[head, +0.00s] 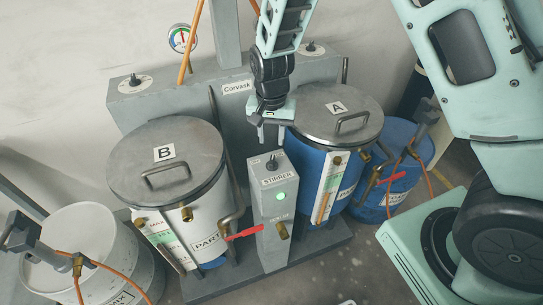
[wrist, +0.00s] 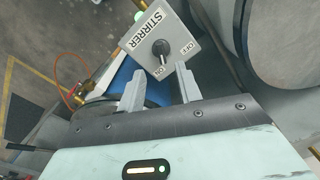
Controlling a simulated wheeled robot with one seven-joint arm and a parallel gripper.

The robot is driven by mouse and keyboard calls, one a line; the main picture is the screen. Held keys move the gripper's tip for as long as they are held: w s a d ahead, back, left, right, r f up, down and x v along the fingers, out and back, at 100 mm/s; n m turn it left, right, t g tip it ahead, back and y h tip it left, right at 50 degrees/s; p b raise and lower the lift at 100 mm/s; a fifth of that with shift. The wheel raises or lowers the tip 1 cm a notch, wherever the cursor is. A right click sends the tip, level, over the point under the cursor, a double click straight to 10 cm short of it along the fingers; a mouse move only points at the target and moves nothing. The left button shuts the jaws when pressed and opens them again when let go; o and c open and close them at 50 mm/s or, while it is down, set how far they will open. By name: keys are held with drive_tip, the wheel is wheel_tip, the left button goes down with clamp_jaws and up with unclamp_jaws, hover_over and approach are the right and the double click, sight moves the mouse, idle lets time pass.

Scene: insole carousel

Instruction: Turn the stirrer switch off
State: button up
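The stirrer switch (head: 272,163) is a small black knob on top of a grey box (head: 275,230) labelled STIRRER, between the two drums. In the wrist view the knob (wrist: 161,48) has its lever end toward the ON mark, with OFF on the other side. A green lamp (head: 281,195) is lit on the box front. My gripper (head: 270,138) is above and just behind the box, apart from the knob.
Grey-lidded drum B (head: 200,205) stands left of the box and blue drum A (head: 345,155) stands right, close to my gripper. A grey cabinet (head: 150,98) with two more knobs is behind. A red-handled valve (head: 245,233) sticks out low beside the box.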

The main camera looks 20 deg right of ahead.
sight(271, 163)
wheel_tip(271, 163, down, 10)
drive_tip(key=shift+r+p, duration=0.25)
drive_tip(key=shift+p, duration=0.75)
clamp_jaws()
